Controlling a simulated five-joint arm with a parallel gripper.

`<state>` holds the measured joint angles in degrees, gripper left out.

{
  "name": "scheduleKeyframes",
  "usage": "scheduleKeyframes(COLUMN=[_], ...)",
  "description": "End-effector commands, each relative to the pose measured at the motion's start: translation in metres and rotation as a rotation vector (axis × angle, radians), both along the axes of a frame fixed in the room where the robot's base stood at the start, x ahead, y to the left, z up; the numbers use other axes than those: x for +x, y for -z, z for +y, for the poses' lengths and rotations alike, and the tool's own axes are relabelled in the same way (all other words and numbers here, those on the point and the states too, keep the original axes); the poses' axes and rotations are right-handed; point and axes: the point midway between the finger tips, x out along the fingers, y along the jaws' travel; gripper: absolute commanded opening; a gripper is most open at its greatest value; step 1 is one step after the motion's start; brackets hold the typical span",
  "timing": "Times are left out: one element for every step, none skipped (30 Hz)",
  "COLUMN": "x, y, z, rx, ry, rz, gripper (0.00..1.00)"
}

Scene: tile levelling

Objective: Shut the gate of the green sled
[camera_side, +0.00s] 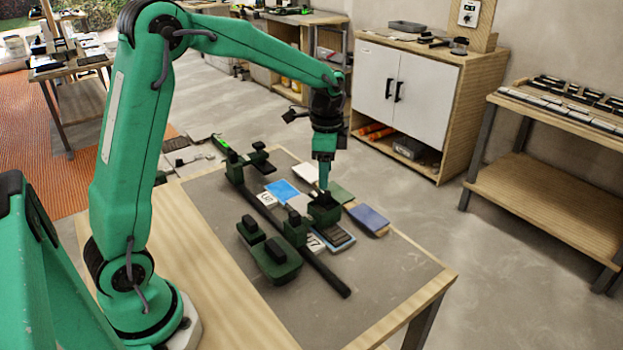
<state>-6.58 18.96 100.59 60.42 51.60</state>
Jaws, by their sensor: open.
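A dark green sled (295,232) sits on a long dark rail (331,284) on the grey work mat. A dark green block (324,214) stands just to its right, over a blue-edged tile; I cannot tell whether it is part of the sled. The gate cannot be made out at this size, nor whether it is open. My gripper (323,190) points straight down with its tips at the top of that block. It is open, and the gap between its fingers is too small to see. Whether it touches the block cannot be told.
A separate dark green piece with two raised blocks (273,262) lies left of the rail. Another green fixture (247,164) stands at the rail's far end. Tiles, including a light blue one (283,191) and a dark blue one (369,219), lie around. The mat's near part is clear.

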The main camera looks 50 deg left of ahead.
Motion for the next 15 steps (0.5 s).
scheduleKeyframes(x=[-0.001,-0.001,-0.001,-0.001,-0.001,-0.001,-0.001,-0.001,-0.001,-0.001,-0.001,-0.001,-0.001,-0.001,0.0], y=[0.007,0.01,0.016,0.019,0.023,0.028,0.032,0.035,0.04,0.043,0.046,0.049,0.051,0.053,0.055], z=[0.0,0.0,0.0,0.0,0.0,0.0,0.0,0.0,0.0,0.0,0.0,0.0,0.0,0.0,0.0], rx=[-0.001,-0.001,0.0,-0.001,-0.001,-0.001,-0.001,-0.001,-0.001,-0.001,0.0,0.0,0.0,0.0,0.0], ry=[0.0,0.0,0.0,0.0,0.0,0.0,0.0,0.0,0.0,0.0,0.0,0.0,0.0,0.0,0.0], rz=[0.004,0.004,0.004,0.005,0.004,0.004,0.004,0.004,0.004,0.004,0.003,0.003,0.003,0.003,0.001], gripper=[0.5,0.5,0.5,0.5,0.5,0.5,0.5,0.5,0.5,0.5,0.5,0.5,0.5,0.5,0.5])
